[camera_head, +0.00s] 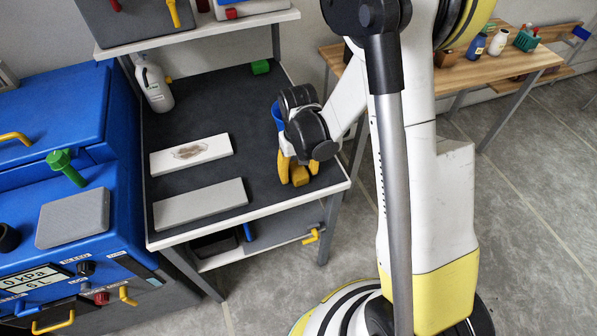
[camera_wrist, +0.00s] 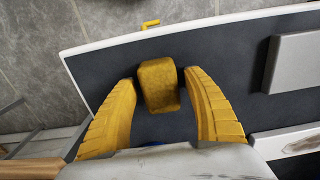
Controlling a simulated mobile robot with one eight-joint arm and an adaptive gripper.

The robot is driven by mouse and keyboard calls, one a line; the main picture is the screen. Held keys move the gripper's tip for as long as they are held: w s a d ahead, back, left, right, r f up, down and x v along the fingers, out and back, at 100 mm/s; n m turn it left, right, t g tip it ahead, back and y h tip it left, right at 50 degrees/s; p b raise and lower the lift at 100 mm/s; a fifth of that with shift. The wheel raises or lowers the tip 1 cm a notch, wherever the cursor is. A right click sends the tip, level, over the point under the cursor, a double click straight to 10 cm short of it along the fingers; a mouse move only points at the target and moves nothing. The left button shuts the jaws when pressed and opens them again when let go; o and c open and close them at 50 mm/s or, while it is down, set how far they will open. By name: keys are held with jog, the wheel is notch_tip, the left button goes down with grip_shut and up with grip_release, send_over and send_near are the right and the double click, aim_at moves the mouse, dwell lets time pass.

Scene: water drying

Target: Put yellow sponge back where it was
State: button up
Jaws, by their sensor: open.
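The yellow sponge (camera_head: 299,177) lies on the dark top of the workbench, near its front right corner. In the wrist view the sponge (camera_wrist: 160,85) sits between my two yellow fingers, with a gap on each side. My gripper (camera_head: 298,168) points down over the sponge and is open. In the wrist view my gripper (camera_wrist: 162,80) has one finger to each side of the sponge, and neither appears to touch it. The fingers partly hide the sponge in the head view.
Two flat plates lie left on the bench, a stained white one (camera_head: 191,154) and a grey one (camera_head: 200,204). A white bottle (camera_head: 154,84) and a green block (camera_head: 261,67) stand farther back. A blue machine (camera_head: 60,160) borders the bench on the left.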

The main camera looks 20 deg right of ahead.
notch_tip(320, 180, up, 12)
jog(key=p, duration=0.6)
notch_tip(320, 180, up, 11)
jog(key=t, duration=0.3)
send_over(298, 169)
jog(key=s, duration=0.5)
jog(key=s+r+t, duration=0.4)
jog(key=s+r, duration=0.2)
jog(key=s, duration=0.1)
jog(key=shift+s+r, duration=0.2)
jog(key=shift+s, duration=0.2)
